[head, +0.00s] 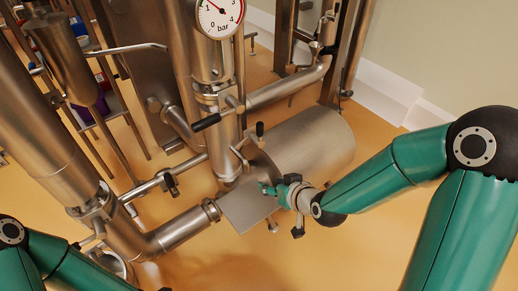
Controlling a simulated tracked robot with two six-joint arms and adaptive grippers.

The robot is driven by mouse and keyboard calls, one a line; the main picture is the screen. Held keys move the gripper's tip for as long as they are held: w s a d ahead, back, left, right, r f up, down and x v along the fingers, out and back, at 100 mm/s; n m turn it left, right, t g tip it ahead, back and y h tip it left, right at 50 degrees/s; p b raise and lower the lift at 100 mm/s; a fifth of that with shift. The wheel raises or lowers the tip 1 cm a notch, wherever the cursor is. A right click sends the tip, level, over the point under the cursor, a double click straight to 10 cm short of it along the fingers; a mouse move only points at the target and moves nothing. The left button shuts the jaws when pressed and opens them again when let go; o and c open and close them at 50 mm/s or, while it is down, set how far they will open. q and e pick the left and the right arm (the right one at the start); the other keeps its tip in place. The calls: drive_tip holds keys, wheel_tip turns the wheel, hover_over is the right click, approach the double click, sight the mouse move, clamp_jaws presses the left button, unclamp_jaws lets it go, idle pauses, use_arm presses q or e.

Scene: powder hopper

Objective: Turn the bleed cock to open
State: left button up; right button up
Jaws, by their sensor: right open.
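My right gripper (268,188) reaches in from the right, above the flat plate (248,209) in front of the steel cylinder (318,146). It is small in the picture and open, with nothing seen between its fingers. A small black-tipped lever (260,129) stands upright just above the gripper, apart from it. A larger black-handled lever (207,122) sticks out left from the vertical pipe. I cannot tell which of these is the bleed cock. My left arm shows at the lower left, but its gripper is out of view.
A pressure gauge (220,15) marked in bar tops the vertical pipe. A thin side pipe carries a dark clamp or valve (169,183). A thick pipe (182,230) runs to the lower left. The orange floor (250,262) in front is clear.

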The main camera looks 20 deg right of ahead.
sight(262, 127)
use_arm(q)
wheel_tip(262, 127, down, 19)
drive_tip(key=b, duration=1.6)
use_arm(e)
drive_tip(key=w+d+r+n+t, duration=0.1)
drive_tip(key=d+r+t, duration=0.3)
drive_tip(key=r+t, duration=0.3)
use_arm(q)
wheel_tip(262, 127, up, 8)
drive_tip(key=p, duration=0.8)
drive_tip(key=shift+r, duration=0.15)
use_arm(e)
drive_tip(key=shift+t+h, duration=0.3)
drive_tip(key=shift+t, duration=0.1)
drive_tip(key=w, duration=0.5)
drive_tip(key=w+a, duration=0.1)
drive_tip(key=w, duration=0.5)
drive_tip(key=w+a, duration=0.1)
drive_tip(key=w, duration=0.4)
drive_tip(key=shift+w+a+f, duration=0.15)
drive_tip(key=shift+w+f, duration=0.15)
drive_tip(key=shift+w, duration=0.05)
